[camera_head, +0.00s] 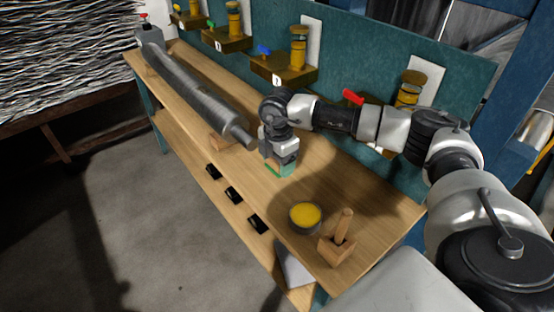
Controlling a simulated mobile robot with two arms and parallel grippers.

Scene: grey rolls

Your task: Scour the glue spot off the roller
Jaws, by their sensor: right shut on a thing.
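The grey metal roller (194,86) lies along the wooden bench, from the far left end to near the bench's middle. A wooden support (219,144) shows under its near end. I cannot make out a glue spot on the side of the roller that shows. My right gripper (281,165) points down over the bench, just right of the roller's near end and apart from it. It is shut on a green pad (283,172), which is mostly hidden and sits at or just above the bench top. My left gripper is not in view.
A round tin with yellow contents (305,216) and a wooden block with an upright peg (340,241) stand at the bench's near end. Brown wall brackets with yellow cylinders (299,48) line the teal back panel (270,25).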

